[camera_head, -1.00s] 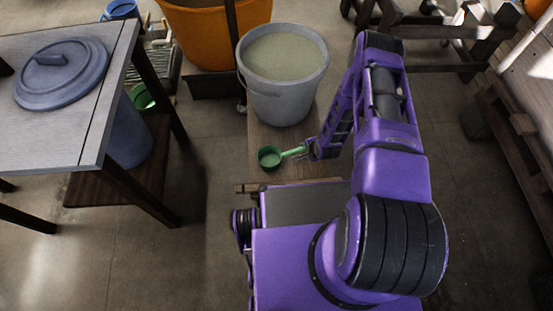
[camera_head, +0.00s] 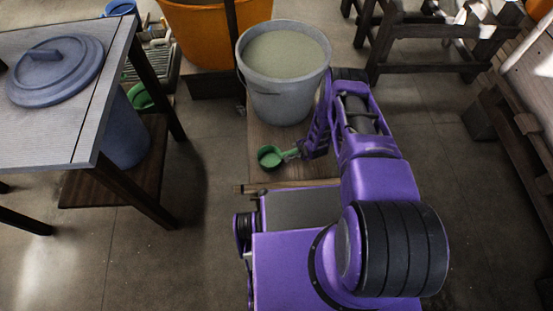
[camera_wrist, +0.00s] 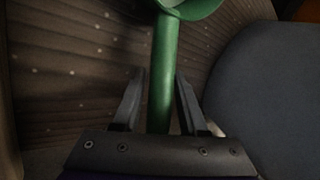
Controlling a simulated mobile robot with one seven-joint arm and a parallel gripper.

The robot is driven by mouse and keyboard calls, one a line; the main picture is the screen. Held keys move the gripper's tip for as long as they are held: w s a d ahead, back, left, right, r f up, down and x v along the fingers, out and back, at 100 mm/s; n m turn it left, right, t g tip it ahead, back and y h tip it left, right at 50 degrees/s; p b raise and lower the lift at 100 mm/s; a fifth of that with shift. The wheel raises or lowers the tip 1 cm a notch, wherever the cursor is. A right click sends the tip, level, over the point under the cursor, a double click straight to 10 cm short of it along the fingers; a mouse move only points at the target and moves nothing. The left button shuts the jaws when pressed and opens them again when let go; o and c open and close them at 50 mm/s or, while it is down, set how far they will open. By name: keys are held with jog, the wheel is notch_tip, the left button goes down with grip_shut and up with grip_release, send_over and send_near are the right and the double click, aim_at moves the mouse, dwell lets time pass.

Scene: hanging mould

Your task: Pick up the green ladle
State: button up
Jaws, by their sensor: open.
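The green ladle (camera_head: 270,157) lies on a low wooden board (camera_head: 262,178) in front of a grey bucket. In the wrist view the ladle's handle (camera_wrist: 164,70) runs between the two open fingers of my gripper (camera_wrist: 160,95), with a gap visible on both sides. Its bowl is at the top edge of that view, partly cut off. In the head view my gripper (camera_head: 300,150) is at the handle's right end and hides part of it.
The grey bucket (camera_head: 284,100), filled with pale liquid, stands just behind the ladle. A table (camera_head: 60,130) with a blue-grey lid (camera_head: 55,75) is at left. An orange tub (camera_head: 205,35) is behind. Wooden trestles stand at right.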

grip_shut()
jog(key=shift+r, duration=0.15)
